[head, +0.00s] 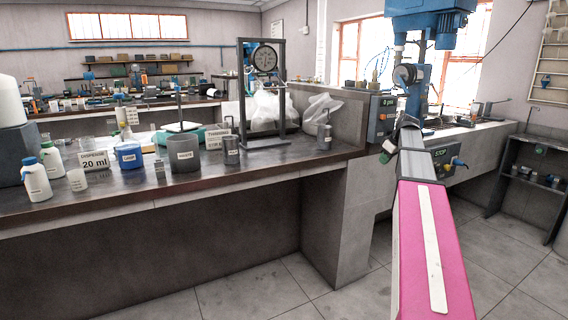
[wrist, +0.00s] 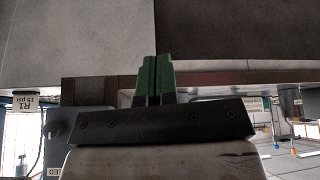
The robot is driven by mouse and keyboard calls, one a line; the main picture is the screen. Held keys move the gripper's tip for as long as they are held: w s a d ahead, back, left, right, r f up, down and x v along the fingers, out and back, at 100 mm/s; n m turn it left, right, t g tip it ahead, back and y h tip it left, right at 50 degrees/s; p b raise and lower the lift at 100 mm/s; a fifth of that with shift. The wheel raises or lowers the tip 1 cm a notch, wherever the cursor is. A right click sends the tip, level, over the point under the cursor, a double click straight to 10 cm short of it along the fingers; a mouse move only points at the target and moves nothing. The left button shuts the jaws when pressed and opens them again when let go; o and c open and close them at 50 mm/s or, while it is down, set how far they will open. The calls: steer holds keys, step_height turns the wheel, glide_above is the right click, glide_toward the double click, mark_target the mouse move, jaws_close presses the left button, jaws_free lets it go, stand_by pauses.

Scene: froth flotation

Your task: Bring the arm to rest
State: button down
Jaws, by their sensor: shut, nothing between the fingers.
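My gripper (wrist: 155,78) shows in the wrist view with its two green fingers side by side, shut and empty. Past the fingers are a pale grey surface and a dark one, with no object touching the fingertips. In the head view my pink and white arm stretches forward on the right, toward the blue flotation machine (head: 432,25). Its far end is by the machine's control boxes, and I cannot make out the fingers clearly there.
The floor (head: 250,295) in front is clear.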

steer(key=s+a+f+m+g, duration=0.1)
steer(key=s+a+f, duration=0.35)
steer(key=f, duration=0.25)
steer(key=s+a+f+m+g+h, duration=0.1)
steer(key=s+a+f+m, duration=0.15)
steer(key=a+f, duration=0.4)
steer(key=s+a+f+m, duration=0.1)
steer(key=s+a+f, duration=0.3)
steer(key=f, duration=0.5)
steer(key=s+a+f+m+g+h, duration=0.1)
steer(key=s+a+f, duration=0.3)
steer(key=s, duration=0.5)
steer(key=s+a+f+m+g+h, duration=0.1)
steer(key=s+a+f+m, duration=0.1)
steer(key=s+f, duration=0.6)
steer(key=shift+s+a+f+m, duration=0.35)
steer(key=shift+a+f, duration=0.4)
steer(key=shift+a, duration=0.15)
